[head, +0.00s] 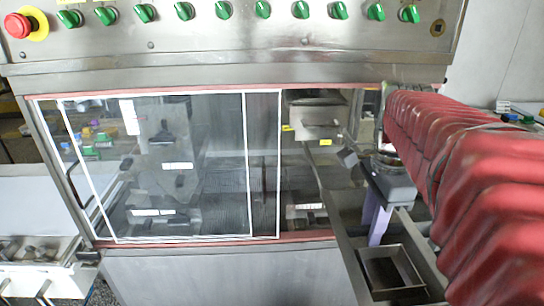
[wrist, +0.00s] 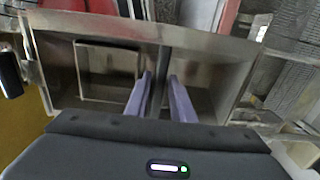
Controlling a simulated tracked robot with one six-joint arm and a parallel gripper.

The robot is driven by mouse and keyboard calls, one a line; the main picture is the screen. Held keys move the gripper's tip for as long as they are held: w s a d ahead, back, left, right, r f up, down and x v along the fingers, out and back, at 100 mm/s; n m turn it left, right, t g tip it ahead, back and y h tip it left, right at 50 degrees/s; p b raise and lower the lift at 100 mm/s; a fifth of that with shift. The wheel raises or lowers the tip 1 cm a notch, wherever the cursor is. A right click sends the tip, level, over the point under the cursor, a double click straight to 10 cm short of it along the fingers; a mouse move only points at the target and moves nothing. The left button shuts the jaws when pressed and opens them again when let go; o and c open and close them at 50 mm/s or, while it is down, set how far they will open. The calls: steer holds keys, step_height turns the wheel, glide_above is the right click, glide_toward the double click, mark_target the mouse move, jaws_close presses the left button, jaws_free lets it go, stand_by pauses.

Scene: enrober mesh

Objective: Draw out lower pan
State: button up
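My gripper (head: 376,222) hangs under the red-sleeved arm at the right in the head view, its purple fingers pointing down. In the wrist view my gripper (wrist: 160,80) is open, with a gap between the fingertips. A thin dark bar or wall edge shows between the fingers; I see no clear contact with it. A small rectangular metal pan (head: 391,271) lies below and right of the fingers in the head view. The wrist view shows a wide metal trough (wrist: 215,42) with a square-rimmed pan shape (wrist: 108,72) at its left. Which one is the lower pan I cannot tell.
The steel machine (head: 225,275) has a white-framed clear panel (head: 180,170) over its opening, left of my arm. A metal box (head: 316,115) sits inside behind the opening. Green knobs (head: 262,9) and a red button (head: 18,25) line the top.

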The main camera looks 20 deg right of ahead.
steer(key=shift+f, duration=2.15)
steer(key=shift+c, duration=0.5)
jaws_close()
steer(key=shift+r, duration=0.2)
steer(key=shift+r, duration=5.35)
